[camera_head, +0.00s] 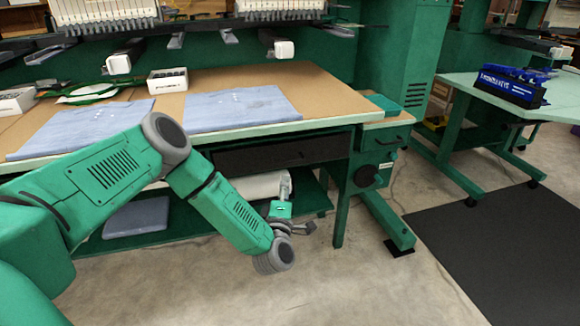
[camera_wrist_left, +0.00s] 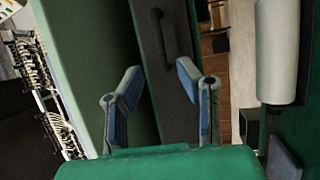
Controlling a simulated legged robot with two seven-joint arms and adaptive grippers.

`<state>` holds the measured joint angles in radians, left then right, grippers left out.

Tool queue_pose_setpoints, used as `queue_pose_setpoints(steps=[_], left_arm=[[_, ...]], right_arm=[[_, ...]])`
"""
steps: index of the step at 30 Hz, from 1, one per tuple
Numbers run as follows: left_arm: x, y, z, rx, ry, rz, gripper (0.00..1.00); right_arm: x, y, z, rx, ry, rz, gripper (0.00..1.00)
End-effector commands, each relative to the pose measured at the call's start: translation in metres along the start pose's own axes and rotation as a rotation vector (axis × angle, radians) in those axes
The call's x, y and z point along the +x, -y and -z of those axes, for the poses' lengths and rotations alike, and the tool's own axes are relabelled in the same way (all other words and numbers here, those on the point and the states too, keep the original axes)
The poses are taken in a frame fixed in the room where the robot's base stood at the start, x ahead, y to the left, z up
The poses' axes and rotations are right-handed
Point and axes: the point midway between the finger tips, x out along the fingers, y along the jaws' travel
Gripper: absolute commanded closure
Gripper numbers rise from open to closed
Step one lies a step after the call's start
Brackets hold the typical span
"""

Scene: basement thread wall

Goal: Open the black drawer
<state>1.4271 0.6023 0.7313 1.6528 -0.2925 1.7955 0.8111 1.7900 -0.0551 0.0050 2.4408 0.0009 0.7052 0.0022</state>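The black drawer (camera_head: 284,153) sits under the right part of the worktable and looks shut, its dark front level with the frame. In the left wrist view, the drawer front (camera_wrist_left: 171,85) runs up and down the picture, and its dark bar handle (camera_wrist_left: 163,40) shows near the top. My left gripper (camera_head: 297,204) is below and in front of the drawer. In the wrist view, its two blue-padded fingers (camera_wrist_left: 160,78) are spread apart with nothing between them, pointing toward the drawer front, short of the handle. My right gripper is not in view.
The green worktable (camera_head: 330,122) carries folded blue cloths (camera_head: 240,108) and a small white box (camera_head: 167,80). A white roll (camera_head: 258,186) lies beneath it. A table leg (camera_head: 342,205) stands right of the gripper. Open floor lies in front.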

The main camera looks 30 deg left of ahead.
Motion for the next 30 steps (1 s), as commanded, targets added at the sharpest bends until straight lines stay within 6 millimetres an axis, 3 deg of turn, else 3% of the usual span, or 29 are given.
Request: queue_pose_setpoints(steps=[9, 15, 28, 29, 30], left_arm=[[0.068, 0.004, 0.001, 0.0, 0.0, 0.0, 0.69], [0.096, 0.003, 0.0, 0.001, 0.001, 0.001, 0.69], [0.106, 0.002, -0.001, 0.002, 0.004, 0.004, 0.69], [0.106, 0.002, -0.001, 0.002, 0.004, 0.004, 0.76], [0.106, 0.002, -0.001, 0.002, 0.004, 0.004, 0.9]], right_arm=[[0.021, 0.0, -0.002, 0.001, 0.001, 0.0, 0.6], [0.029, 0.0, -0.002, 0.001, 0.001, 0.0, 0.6], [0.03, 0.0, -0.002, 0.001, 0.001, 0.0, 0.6], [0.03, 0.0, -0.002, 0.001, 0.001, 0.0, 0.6], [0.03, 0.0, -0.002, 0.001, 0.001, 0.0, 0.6]])
